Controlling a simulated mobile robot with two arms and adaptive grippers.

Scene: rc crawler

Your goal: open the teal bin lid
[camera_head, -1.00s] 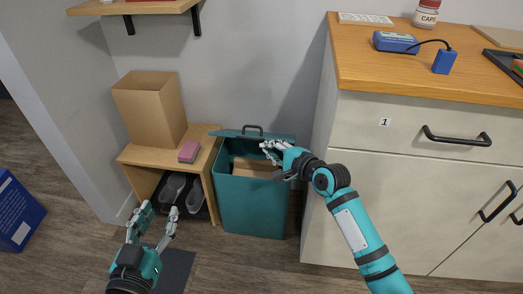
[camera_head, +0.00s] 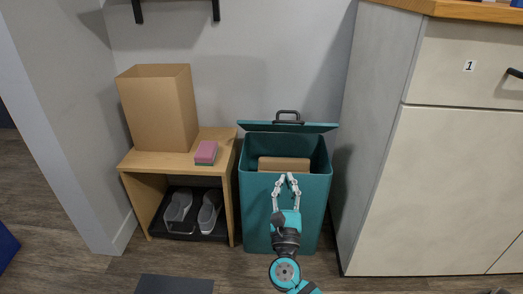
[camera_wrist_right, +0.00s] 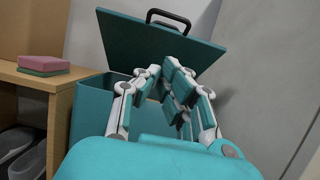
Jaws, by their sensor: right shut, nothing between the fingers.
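The teal bin (camera_head: 257,215) stands on the floor between a low shelf and the white cabinet. Its teal lid (camera_head: 315,127) is raised and tilted up at the back, with a dark handle (camera_head: 288,113) on it. The mouth is open and a brown box (camera_head: 283,164) shows inside. In the right wrist view the lid (camera_wrist_right: 135,40) is up behind the fingers. My right gripper (camera_head: 286,178) is shut and empty, in front of the bin's front rim in the picture; whether it touches is unclear. My left gripper is out of view.
The wooden shelf (camera_head: 218,144) at the left holds a cardboard box (camera_head: 160,110) and a pink-and-green sponge (camera_head: 206,152), with grey shoes (camera_head: 178,208) below. The cabinet (camera_head: 440,190) closes off the right side. A dark mat (camera_head: 175,285) lies in front.

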